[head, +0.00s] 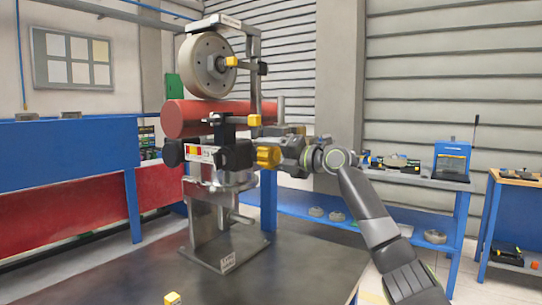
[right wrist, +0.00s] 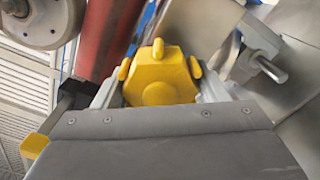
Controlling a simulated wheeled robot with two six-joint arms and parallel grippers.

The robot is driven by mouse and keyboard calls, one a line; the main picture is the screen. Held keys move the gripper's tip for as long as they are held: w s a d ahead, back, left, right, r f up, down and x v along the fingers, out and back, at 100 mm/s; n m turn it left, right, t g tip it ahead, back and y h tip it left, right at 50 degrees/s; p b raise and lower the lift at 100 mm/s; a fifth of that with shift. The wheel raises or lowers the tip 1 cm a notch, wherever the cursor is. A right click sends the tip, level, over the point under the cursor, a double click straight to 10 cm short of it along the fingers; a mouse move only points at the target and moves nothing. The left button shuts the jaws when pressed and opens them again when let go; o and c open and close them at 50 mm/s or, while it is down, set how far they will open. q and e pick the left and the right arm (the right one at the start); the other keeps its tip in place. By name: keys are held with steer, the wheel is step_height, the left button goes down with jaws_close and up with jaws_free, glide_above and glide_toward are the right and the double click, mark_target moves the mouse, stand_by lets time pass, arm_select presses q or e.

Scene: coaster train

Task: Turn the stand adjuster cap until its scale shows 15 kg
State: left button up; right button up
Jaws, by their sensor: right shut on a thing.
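The yellow stand adjuster cap (head: 268,157) sits at the right end of the dark horizontal cylinder on the metal stand (head: 205,220). A label with white, yellow and red marks (head: 200,151) is on that cylinder; its reading is too small to make out. My right gripper (head: 279,156) reaches in from the right and is shut on the cap. In the right wrist view the lobed yellow cap (right wrist: 160,80) sits between the two grey fingers. My left gripper is not in view.
A red roller (head: 200,118) and a pale wheel (head: 206,66) are mounted above the cap. Small yellow knobs (head: 254,120) stick out nearby. Another yellow piece (head: 172,298) shows at the front edge. Blue-framed benches (head: 420,180) stand behind on the right.

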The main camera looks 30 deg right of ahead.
stand_by(0.3)
steer(key=o, duration=1)
